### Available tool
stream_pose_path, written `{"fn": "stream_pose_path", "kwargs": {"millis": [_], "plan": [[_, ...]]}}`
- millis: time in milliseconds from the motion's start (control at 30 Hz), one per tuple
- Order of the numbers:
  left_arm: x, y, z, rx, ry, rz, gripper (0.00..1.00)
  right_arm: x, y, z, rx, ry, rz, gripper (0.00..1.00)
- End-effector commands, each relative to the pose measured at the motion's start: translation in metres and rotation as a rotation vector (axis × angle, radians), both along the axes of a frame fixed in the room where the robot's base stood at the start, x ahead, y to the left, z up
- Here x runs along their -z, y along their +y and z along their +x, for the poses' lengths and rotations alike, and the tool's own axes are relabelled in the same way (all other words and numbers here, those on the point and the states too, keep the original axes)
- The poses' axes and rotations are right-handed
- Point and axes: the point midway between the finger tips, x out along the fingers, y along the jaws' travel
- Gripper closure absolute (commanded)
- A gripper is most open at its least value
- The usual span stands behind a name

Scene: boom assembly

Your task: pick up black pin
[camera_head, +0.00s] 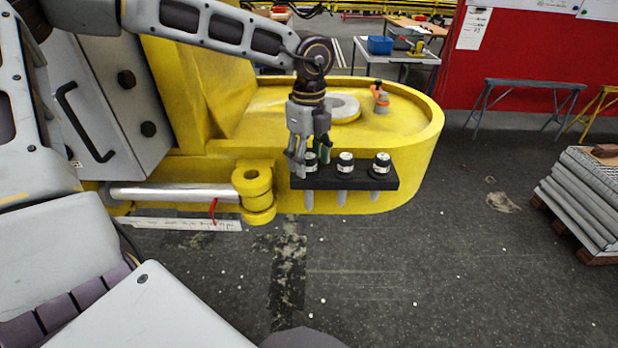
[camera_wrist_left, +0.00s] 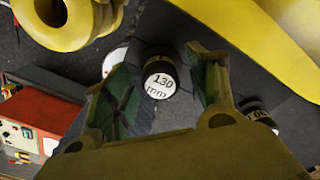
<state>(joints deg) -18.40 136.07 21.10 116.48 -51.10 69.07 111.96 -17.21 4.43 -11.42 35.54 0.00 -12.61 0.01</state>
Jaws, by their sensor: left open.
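Three black pins with white tops stand in a row in a black holder (camera_head: 343,184) on the front of the yellow boom part. They are the left pin (camera_head: 311,163), the middle pin (camera_head: 346,163) and the right pin (camera_head: 382,164). My left gripper (camera_head: 308,163) points down over the left pin and partly hides it. In the left wrist view, the open green-padded fingers (camera_wrist_left: 160,70) stand either side of a pin marked "130 mm" (camera_wrist_left: 159,84), with gaps showing. Another pin (camera_wrist_left: 258,113) is partly hidden by the right finger. My right gripper is out of view.
A yellow boom part (camera_head: 420,150) lies behind the holder. A yellow ringed lug (camera_head: 254,180) and a silver rod (camera_head: 170,193) sit to the left of the holder. An orange-topped object (camera_head: 381,98) stands on the boom part. Open floor lies in front; a pallet stack (camera_head: 590,200) stands right.

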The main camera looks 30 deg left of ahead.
Motion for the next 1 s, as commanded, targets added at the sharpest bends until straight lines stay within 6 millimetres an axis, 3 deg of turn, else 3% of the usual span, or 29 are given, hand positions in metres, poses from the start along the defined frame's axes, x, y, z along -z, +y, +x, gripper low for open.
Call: {"fn": "stream_pose_path", "kwargs": {"millis": [233,700,1000], "plan": [[-0.0003,0.0001,0.0001,0.000,0.000,0.000,0.42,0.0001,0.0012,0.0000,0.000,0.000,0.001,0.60],[-0.0005,0.0001,0.0002,0.000,-0.001,0.001,1.00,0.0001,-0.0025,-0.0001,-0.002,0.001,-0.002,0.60],[-0.0014,-0.0001,0.0007,0.001,-0.003,0.000,1.00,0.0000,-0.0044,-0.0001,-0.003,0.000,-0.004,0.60]]}}
